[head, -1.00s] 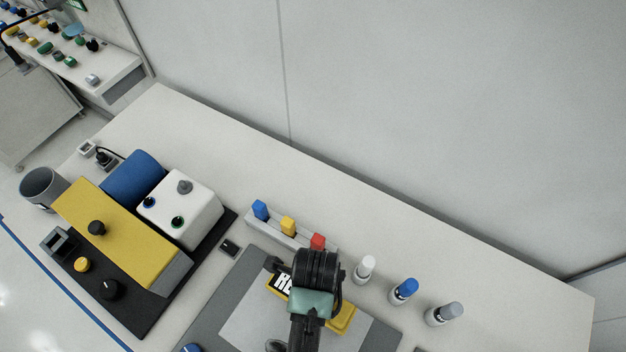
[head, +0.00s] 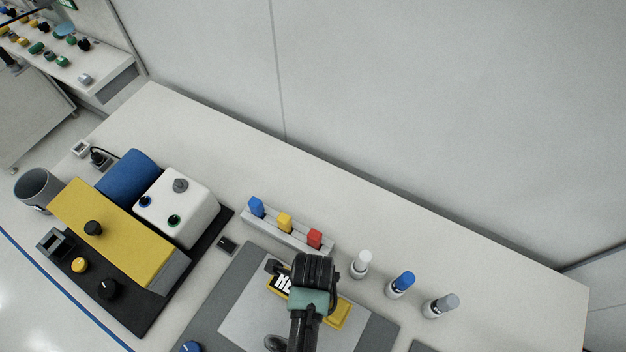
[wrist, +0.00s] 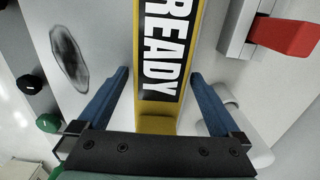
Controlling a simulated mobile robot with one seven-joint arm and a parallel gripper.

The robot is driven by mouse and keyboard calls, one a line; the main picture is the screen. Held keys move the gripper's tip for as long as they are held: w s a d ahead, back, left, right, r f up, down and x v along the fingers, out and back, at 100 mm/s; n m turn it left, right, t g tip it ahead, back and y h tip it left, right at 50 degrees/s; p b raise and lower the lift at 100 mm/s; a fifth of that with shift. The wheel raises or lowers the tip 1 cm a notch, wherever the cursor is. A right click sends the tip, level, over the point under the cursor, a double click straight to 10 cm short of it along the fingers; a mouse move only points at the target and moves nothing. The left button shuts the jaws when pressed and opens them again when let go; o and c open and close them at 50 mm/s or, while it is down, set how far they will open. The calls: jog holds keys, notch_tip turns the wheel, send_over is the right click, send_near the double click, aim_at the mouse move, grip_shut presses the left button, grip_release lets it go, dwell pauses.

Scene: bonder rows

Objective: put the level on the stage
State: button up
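A yellow bar with a black READY label (head: 340,313) lies on a light grey plate (head: 238,322); I see no other thing like a level. In the wrist view the bar (wrist: 158,120) runs between my two blue fingers, with a gap on each side. My gripper (wrist: 160,76) is open over it; how high above it I cannot tell. In the head view my wrist hides the bar's middle. I cannot tell for sure which surface is the stage; the light plate sits on a darker grey mat (head: 205,325).
A rack (head: 290,238) with blue, yellow and red pieces stands behind the plate. White, blue and grey-capped bottles (head: 400,284) stand at right. A machine with a yellow cover (head: 120,240) fills the left. A dark oval (wrist: 68,58) lies on the plate. The back of the bench is clear.

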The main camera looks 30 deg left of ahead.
jog(key=shift+r, duration=0.1)
notch_tip(320, 180, up, 12)
jog(key=shift+b, duration=0.3)
jog(key=shift+r, duration=0.1)
jog(key=w+r+n+t+y, duration=0.1)
jog(key=w+r+n+t, duration=0.45)
jog(key=w+r, duration=0.7)
jog(key=w+r+n+t+y, duration=0.1)
jog(key=w+r+n+t, duration=0.2)
jog(key=w+r+t, duration=0.95)
jog(key=s+d+r+n+t, duration=0.1)
jog(key=s+d+r+n, duration=0.1)
jog(key=r, duration=0.7)
jog(key=s+d+r+n+t, duration=0.1)
jog(key=d+r+n, duration=0.1)
jog(key=r, duration=0.7)
jog(key=s+d+r+n+t, duration=0.2)
jog(key=r, duration=0.7)
jog(key=s+d+r+n+t+h, duration=0.1)
jog(key=s+r+n+t, duration=0.1)
jog(key=s+r, duration=0.2)
jog(key=s+d+r+n+t+h, duration=0.1)
jog(key=s+r+n+t, duration=0.1)
jog(key=s+r, duration=0.3)
notch_tip(320, 180, up, 5)
jog(key=shift+d+f+t, duration=0.15)
jog(key=shift+d+t, duration=0.2)
jog(key=shift+t, duration=0.35)
